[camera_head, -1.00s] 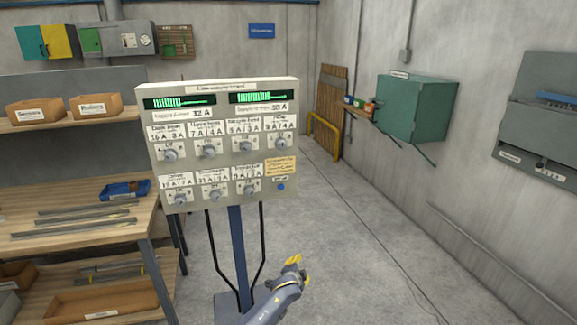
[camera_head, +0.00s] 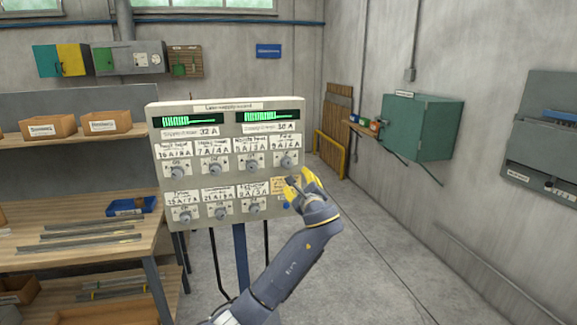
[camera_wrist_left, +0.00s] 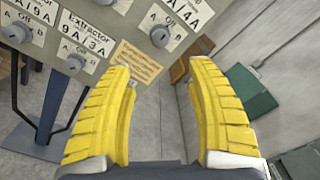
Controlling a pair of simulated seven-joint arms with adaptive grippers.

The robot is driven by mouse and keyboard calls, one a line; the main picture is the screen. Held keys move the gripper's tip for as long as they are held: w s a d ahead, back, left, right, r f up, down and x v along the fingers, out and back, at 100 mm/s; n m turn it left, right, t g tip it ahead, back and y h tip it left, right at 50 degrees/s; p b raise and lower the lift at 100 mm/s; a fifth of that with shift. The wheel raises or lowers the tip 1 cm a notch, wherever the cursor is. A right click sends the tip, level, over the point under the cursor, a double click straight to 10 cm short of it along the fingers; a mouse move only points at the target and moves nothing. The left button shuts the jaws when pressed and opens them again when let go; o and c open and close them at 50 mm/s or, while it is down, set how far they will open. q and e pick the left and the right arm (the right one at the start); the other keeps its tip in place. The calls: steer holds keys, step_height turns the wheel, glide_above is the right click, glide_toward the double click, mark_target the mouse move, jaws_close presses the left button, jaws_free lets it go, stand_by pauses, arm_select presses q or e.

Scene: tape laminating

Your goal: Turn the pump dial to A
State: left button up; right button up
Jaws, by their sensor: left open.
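The grey supply panel (camera_head: 228,115) stands on a post, with two rows of round dials marked A, Off and B. The top-right dial (camera_head: 286,161) has a small label that I cannot read surely as the pump's. This dial appears to be the one at top middle in the left wrist view (camera_wrist_left: 160,37). My left gripper (camera_head: 303,182), with yellow fingers, is open and empty in front of the panel's lower right, over the orange note. In the wrist view its fingers (camera_wrist_left: 160,66) are apart, below that dial and not touching it. My right gripper is out of view.
Other dials sit close by, among them the Extractor dial (camera_wrist_left: 75,64). A wooden workbench (camera_head: 80,255) with metal strips stands at the left. A green wall box (camera_head: 422,127) hangs at the right. The floor right of the panel is clear.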

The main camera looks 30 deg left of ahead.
mark_target(288, 165)
arm_select(q)
steer(key=x, duration=1.7)
steer(key=shift+f, duration=0.1)
jaws_close()
